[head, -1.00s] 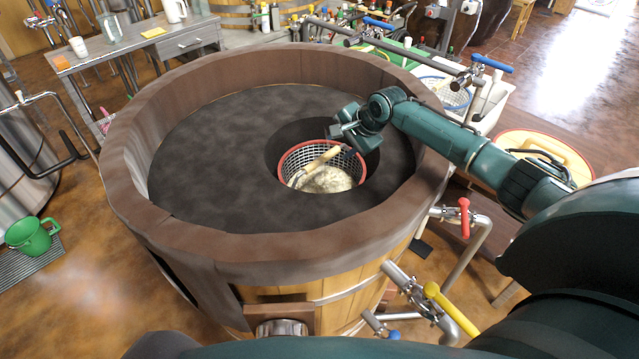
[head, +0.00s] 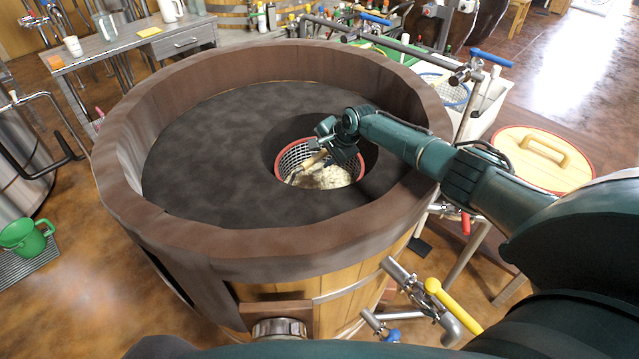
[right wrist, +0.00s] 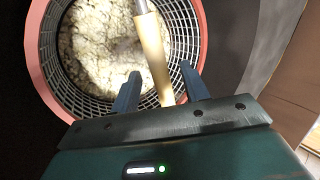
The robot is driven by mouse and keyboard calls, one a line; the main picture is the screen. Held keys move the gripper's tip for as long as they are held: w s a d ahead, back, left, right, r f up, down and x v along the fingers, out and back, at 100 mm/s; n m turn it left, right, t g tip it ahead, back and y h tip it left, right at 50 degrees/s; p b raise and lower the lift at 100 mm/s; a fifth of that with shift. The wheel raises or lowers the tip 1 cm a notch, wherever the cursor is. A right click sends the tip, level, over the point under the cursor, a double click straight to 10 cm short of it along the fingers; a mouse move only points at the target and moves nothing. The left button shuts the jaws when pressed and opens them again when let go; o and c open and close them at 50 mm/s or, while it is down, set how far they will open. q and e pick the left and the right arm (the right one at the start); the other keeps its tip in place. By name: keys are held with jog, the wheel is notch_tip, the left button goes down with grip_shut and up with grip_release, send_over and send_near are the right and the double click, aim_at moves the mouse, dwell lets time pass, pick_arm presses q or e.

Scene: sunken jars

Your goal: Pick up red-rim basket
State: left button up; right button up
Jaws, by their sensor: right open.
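The red-rim basket (head: 281,165) sits in a round hole in the dark top of the large wooden tub. It is a mesh basket with pale, lumpy contents and a wooden-handled tool (head: 312,161) lying in it. My right gripper (head: 325,141) is over the basket's far side. In the right wrist view, the basket's red rim (right wrist: 38,72) curves around the left, and the open fingers (right wrist: 160,90) reach over the basket, with the tool's wooden handle (right wrist: 153,50) between them. I cannot tell whether the fingers touch the handle. My left gripper is not in view.
The tub's thick brown rim (head: 130,215) surrounds the dark top (head: 200,170). Pipes with a yellow-handled valve (head: 452,304) stand at the tub's front right. A round wooden lid (head: 520,150) with a handle lies at the right. The dark top left of the basket is clear.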

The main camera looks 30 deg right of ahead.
grip_shut()
dwell(0.4)
jog(key=shift+w+r, duration=0.15)
jog(key=shift+r, duration=0.05)
dwell(0.3)
